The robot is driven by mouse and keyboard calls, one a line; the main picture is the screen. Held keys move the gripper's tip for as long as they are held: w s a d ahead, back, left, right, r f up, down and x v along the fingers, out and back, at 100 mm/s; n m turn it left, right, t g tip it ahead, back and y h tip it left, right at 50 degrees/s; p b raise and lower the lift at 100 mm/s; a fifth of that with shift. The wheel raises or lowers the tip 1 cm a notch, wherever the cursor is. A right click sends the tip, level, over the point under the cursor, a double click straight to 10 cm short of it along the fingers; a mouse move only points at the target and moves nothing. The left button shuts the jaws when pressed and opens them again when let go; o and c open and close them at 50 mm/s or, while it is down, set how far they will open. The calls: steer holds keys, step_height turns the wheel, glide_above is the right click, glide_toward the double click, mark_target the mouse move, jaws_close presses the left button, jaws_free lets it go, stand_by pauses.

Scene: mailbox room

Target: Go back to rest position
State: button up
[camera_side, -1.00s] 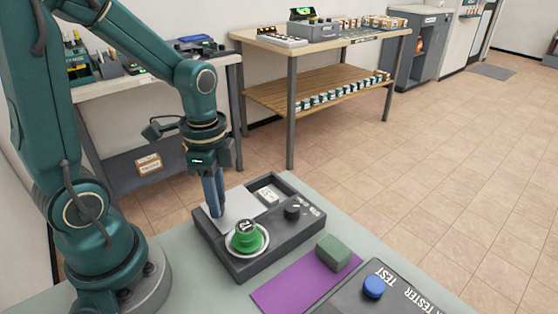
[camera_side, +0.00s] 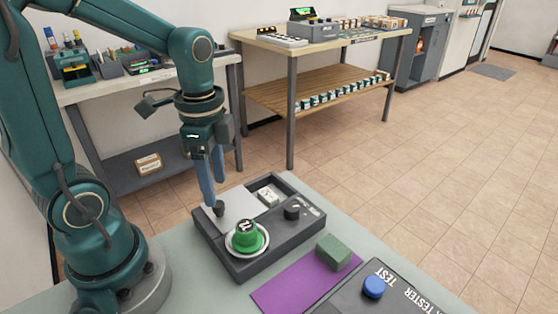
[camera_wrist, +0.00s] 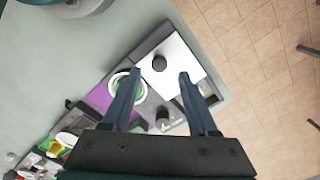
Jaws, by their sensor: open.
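My gripper (camera_side: 215,193) is open, with its two fingers spread and pointing down over the grey box (camera_side: 240,262). A dark knob (camera_side: 219,208) stands on the light grey plate (camera_side: 238,207) of that box, by the fingertips. In the wrist view my gripper (camera_wrist: 160,73) shows both fingers apart. The knob (camera_wrist: 160,63) appears between the tips, with nothing visibly held. I cannot tell the exact height of the tips above the plate.
The box also has a green button (camera_side: 246,238), a dark dial (camera_side: 291,212) and an open compartment (camera_side: 269,193). A green block (camera_side: 333,252) lies on a purple mat (camera_side: 290,290). A tester with a blue button (camera_side: 373,287) is at front right. A loaded bench (camera_side: 145,80) stands behind.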

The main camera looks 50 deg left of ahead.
steer(key=shift+r, duration=0.55)
steer(key=shift+d+r+t, duration=0.25)
steer(key=shift+r+t, duration=0.05)
steer(key=shift+r, duration=0.05)
steer(key=s+d+r+n+t, duration=0.3)
steer(key=d+r+n+t, duration=0.1)
steer(key=n, duration=0.5)
steer(key=shift+d+t, duration=0.25)
steer(key=shift+t, duration=0.25)
